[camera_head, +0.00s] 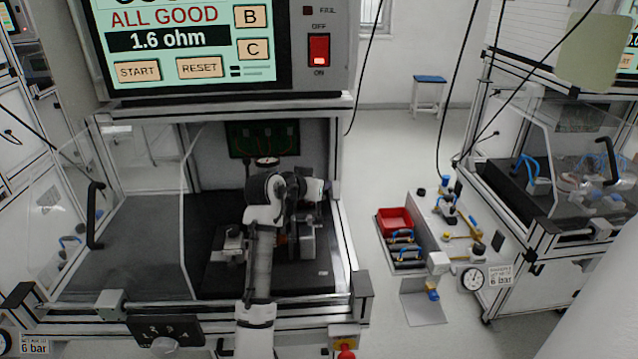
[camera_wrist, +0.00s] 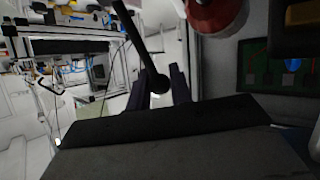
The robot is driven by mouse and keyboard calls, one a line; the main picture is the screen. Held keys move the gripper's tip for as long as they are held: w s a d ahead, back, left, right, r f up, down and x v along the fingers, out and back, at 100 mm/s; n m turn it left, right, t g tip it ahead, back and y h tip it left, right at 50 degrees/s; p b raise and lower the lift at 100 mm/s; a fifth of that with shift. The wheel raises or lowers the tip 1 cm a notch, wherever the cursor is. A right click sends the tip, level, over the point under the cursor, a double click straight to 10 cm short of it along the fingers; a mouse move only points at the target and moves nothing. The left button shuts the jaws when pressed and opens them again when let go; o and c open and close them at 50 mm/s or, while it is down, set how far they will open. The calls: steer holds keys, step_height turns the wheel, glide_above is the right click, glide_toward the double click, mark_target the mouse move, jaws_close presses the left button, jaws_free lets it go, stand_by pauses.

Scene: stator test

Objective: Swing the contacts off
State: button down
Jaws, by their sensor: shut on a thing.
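My arm reaches into the open test cabinet (camera_head: 215,215). In the wrist view my gripper (camera_wrist: 161,84) has its two dark fingers on either side of a black ball knob (camera_wrist: 157,83) at the end of a thin black lever (camera_wrist: 128,40), and is shut on it. In the head view my arm hides most of the fixture (camera_head: 307,240) on the black floor plate, and I cannot make out the fingertips or the contacts there. A red round part (camera_wrist: 215,12) shows at the top of the wrist view.
The tester screen (camera_head: 180,40) above reads ALL GOOD, 1.6 ohm. A clear panel with a black handle (camera_head: 95,215) stands at the left. A green board (camera_head: 262,139) is on the back wall. A red bin (camera_head: 395,220) and a second cabinet (camera_head: 560,190) are at the right.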

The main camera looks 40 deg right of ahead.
steer(key=shift+w+a+f, duration=0.15)
steer(key=shift+f, duration=0.1)
steer(key=c, duration=1.3)
jaws_free()
steer(key=shift+r, duration=0.1)
steer(key=b+v, duration=0.4)
steer(key=v, duration=1)
